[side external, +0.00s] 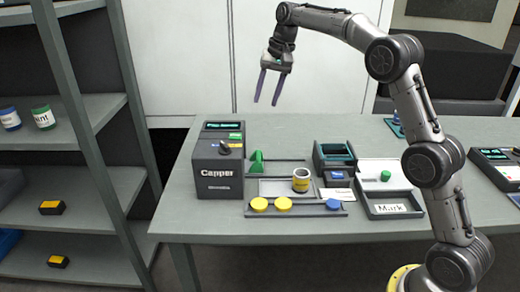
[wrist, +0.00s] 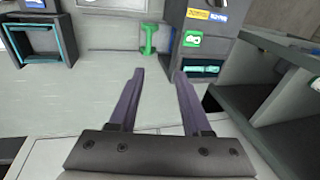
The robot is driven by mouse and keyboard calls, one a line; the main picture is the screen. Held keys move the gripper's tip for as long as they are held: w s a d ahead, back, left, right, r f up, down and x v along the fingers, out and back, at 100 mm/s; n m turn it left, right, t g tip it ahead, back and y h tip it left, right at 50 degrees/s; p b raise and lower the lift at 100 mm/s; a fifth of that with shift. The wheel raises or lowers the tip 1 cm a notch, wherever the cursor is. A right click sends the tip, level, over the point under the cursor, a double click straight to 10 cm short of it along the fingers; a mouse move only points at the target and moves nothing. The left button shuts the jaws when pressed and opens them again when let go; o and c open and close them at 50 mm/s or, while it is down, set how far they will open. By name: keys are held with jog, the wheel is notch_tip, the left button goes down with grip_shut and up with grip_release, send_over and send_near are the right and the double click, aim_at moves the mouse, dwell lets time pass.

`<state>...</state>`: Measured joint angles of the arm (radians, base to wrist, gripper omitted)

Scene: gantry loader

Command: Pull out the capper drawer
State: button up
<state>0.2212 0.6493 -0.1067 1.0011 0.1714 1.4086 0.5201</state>
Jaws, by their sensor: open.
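The capper (side external: 219,183) is a dark grey box labelled "Capper" on the left of the table. A small screen and a dark knob are on its top. A green upright handle (side external: 257,163) stands just right of it, beside a flat tray with rails (side external: 270,187); I cannot tell whether this is the drawer. The handle also shows in the wrist view (wrist: 149,40), left of the capper's dark body (wrist: 203,45). My gripper (side external: 267,101) is open and empty, high above the table's back edge and apart from everything. Its fingers point down in the side view.
A yellow-and-white jar (side external: 301,183) stands on the tray. Yellow caps (side external: 259,205) and a blue cap (side external: 333,205) lie along its front. A dark unit (side external: 333,155) and a "Mark" tray (side external: 393,210) are to the right. Shelves (side external: 75,120) stand left. Air around my gripper is clear.

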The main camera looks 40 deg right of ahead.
jog(key=g, duration=0.1)
send_near(259, 154)
jog(key=f, duration=0.2)
jog(key=w+f, duration=0.1)
jog(key=f, duration=0.2)
jog(key=a+f, duration=0.1)
jog(key=f, duration=0.2)
jog(key=shift+w, duration=0.15)
jog(key=shift+d, duration=0.1)
grip_shut()
jog(key=shift+r, duration=0.1)
dwell(1.0)
